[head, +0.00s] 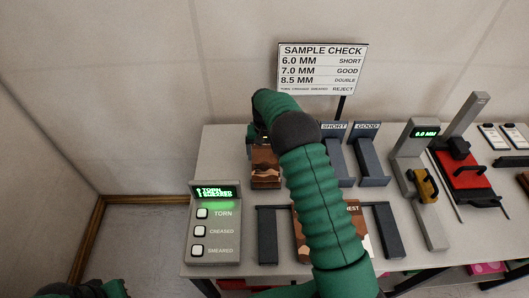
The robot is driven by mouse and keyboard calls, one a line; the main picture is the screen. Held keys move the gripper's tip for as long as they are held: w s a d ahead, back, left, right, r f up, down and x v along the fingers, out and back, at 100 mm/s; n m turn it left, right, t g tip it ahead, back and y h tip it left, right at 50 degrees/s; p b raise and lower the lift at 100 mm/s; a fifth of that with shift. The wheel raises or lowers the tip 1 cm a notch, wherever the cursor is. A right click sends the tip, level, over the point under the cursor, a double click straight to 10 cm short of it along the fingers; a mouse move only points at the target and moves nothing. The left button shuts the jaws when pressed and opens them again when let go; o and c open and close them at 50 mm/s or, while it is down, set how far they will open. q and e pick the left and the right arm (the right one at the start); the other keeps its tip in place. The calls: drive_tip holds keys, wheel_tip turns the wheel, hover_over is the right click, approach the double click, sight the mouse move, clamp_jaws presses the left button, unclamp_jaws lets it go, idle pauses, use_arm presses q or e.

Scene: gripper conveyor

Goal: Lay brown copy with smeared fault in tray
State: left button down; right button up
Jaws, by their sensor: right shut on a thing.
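My right arm crosses the middle of the head view and hides part of the bench. My right gripper (263,139) is at the back left, pointing down, shut on a brown patterned copy (266,168). The copy is at a dark tray at the left end of the back row; the arm hides most of that tray and its label. I cannot tell whether the copy touches the tray floor. Another brown patterned piece (365,244) lies at the front middle, partly hidden under my arm. My left gripper is out of view; only a bit of my left arm shows at bottom left.
A panel (215,250) with TORN, CREASED and SMEARED buttons has a lit green display. Trays labelled SHORT (335,157) and GOOD (370,160) stand right of the gripper. A gauge (422,170) and red-based device (463,176) stand further right. The sample check sign (322,70) rises behind.

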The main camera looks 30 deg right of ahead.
sight(266, 157)
drive_tip(key=shift+d+f, duration=0.1)
drive_tip(key=shift+f, duration=0.05)
drive_tip(key=o, duration=1.1)
drive_tip(key=shift+d, duration=0.1)
drive_tip(key=shift+o, duration=0.7)
drive_tip(key=shift+d, duration=0.15)
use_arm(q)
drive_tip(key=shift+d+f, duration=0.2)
use_arm(e)
wheel_tip(266, 157, up, 12)
drive_tip(key=shift+s, duration=0.1)
